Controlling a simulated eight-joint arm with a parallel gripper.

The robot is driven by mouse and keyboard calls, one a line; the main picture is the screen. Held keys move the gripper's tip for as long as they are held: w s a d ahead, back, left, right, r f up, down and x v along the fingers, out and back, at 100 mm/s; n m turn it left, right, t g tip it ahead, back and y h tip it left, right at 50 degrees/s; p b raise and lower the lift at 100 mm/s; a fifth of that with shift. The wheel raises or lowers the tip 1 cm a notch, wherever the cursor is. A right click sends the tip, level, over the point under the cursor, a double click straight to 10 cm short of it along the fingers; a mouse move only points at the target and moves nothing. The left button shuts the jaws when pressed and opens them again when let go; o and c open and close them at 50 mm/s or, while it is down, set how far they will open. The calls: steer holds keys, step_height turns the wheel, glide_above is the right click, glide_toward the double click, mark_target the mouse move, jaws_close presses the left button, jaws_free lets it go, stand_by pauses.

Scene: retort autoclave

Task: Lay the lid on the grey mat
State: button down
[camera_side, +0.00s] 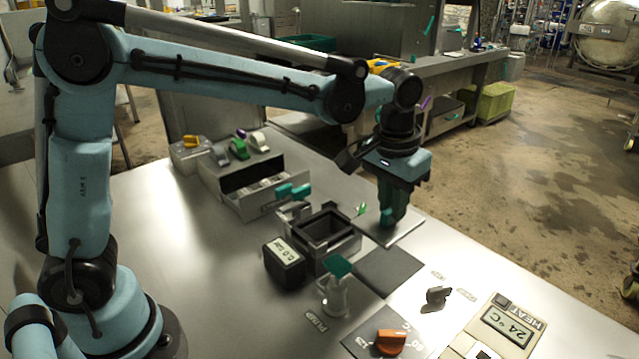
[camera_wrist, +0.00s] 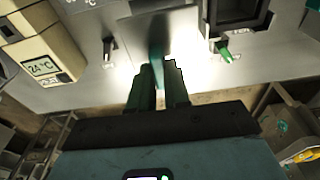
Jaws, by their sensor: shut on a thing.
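My gripper (camera_side: 387,236) points down, its green fingers shut on the teal handle of the lid, a flat light-grey plate (camera_side: 408,232). In the wrist view the fingers (camera_wrist: 158,72) close on a teal strip, with a bright, washed-out surface around it. The lid looks level, just beyond the dark grey mat (camera_side: 388,272) and to the right of the open chamber. I cannot tell how high it is above the table. The mat is bare in the side view. A dark patch at the top of the wrist view looks like the mat (camera_wrist: 160,5).
The open square chamber (camera_side: 325,230) stands left of the mat, beside a black gauge box (camera_side: 285,262). A teal-topped pump (camera_side: 337,285), an orange knob (camera_side: 390,341), a black switch (camera_side: 437,296) and a heater display (camera_side: 508,325) stand nearer. A small green lever (camera_side: 361,208) is by the lid.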

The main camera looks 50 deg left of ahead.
steer(key=shift+w+f, duration=0.7)
step_height(320, 180, down, 10)
steer(key=shift+w+f, duration=0.1)
steer(key=shift+f, duration=0.15)
steer(key=c, duration=1.1)
jaws_free()
